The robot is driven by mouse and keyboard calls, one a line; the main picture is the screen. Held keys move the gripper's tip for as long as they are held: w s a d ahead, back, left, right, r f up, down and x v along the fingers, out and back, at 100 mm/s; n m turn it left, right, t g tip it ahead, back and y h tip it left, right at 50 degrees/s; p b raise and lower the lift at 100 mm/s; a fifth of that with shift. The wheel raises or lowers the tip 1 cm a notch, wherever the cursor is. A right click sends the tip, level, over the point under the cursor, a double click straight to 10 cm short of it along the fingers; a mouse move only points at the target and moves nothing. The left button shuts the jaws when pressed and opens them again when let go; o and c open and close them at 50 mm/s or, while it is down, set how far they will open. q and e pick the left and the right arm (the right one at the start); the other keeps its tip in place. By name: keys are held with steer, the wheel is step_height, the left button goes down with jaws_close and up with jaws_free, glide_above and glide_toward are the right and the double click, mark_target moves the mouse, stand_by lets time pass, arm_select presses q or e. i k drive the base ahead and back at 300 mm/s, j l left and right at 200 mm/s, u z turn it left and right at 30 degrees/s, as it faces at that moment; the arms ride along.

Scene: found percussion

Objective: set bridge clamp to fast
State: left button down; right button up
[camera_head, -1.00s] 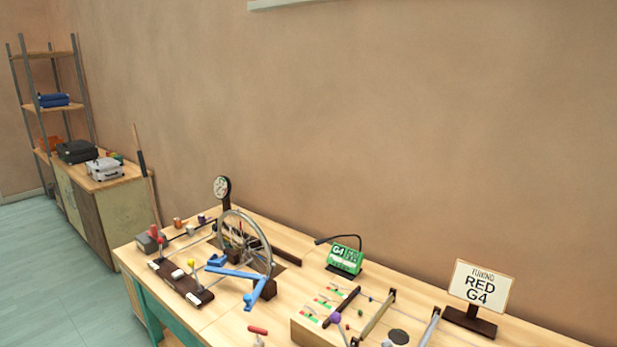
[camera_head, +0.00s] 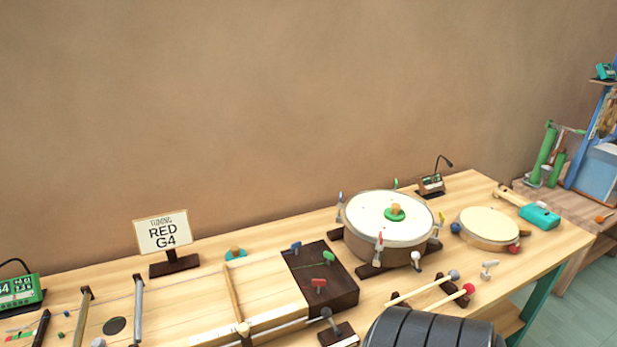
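The long wooden string board (camera_head: 190,300) lies along the table, with thin strings across it. A slanted light-wood bar (camera_head: 232,290) crosses it like a bridge, with a cream knob (camera_head: 242,328) at its front end. A dark-knobbed lever (camera_head: 326,313) stands on a small dark block (camera_head: 334,334) at the front, by a pale label too small to read. I cannot tell which of these is the bridge clamp, or its setting. A dark pin block (camera_head: 320,278) with blue, green and red pegs is at the board's right end.
A tuning sign (camera_head: 162,232) reads RED G4; a green display (camera_head: 20,291) is at left. A large drum (camera_head: 388,220), a smaller drum (camera_head: 488,228) and two mallets (camera_head: 440,296) are right. The table's back strip is mostly clear.

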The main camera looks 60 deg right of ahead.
mark_target(326, 314)
steer(key=z, duration=2)
